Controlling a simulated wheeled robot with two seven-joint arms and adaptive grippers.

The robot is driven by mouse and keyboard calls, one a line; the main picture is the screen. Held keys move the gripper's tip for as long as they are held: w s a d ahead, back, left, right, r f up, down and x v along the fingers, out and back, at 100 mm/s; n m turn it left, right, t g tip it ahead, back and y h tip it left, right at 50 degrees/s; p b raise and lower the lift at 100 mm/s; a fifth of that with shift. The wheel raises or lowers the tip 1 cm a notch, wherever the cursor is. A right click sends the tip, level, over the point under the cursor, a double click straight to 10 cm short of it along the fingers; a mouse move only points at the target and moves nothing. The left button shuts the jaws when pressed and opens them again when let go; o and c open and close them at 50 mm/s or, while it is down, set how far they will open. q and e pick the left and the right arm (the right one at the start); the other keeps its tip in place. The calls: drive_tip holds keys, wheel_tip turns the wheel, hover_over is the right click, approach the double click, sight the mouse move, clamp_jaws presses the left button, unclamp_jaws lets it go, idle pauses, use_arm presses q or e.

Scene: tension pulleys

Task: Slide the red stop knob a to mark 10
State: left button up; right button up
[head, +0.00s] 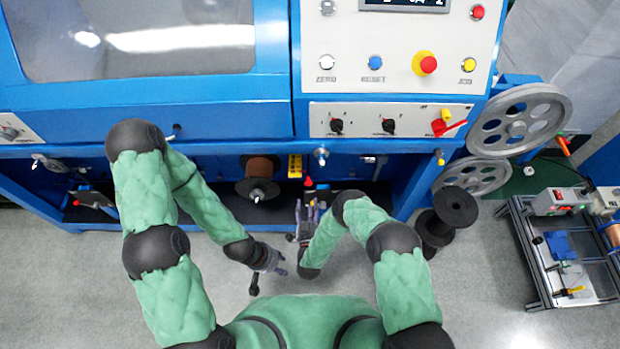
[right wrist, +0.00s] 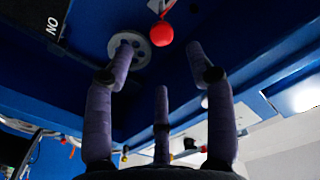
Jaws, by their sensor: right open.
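A red round knob (right wrist: 161,33) shows at the top of the right wrist view, beside a grey disc (right wrist: 129,50). I cannot tell for sure that it is stop knob a. My right gripper (right wrist: 160,65) is open and empty, its purple-grey fingers spread below the knob and apart from it. In the head view my right gripper (head: 306,212) is just below a small red piece (head: 308,182) at the machine's lower front. My left gripper (head: 273,262) hangs lower and to the left, away from the machine; its finger opening is too small to read. No scale or mark 10 is readable.
The blue machine (head: 200,110) fills the back, with a control panel (head: 400,50) and a lower switch strip (head: 360,120). A copper spool (head: 258,168) sits left of my right gripper. Black spools (head: 455,207) and grey pulleys (head: 518,120) stand to the right. The floor in front is clear.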

sight(308, 185)
drive_tip(key=w+b, duration=0.2)
drive_tip(key=w, duration=0.8)
clamp_jaws()
drive_tip(key=shift+f, duration=0.1)
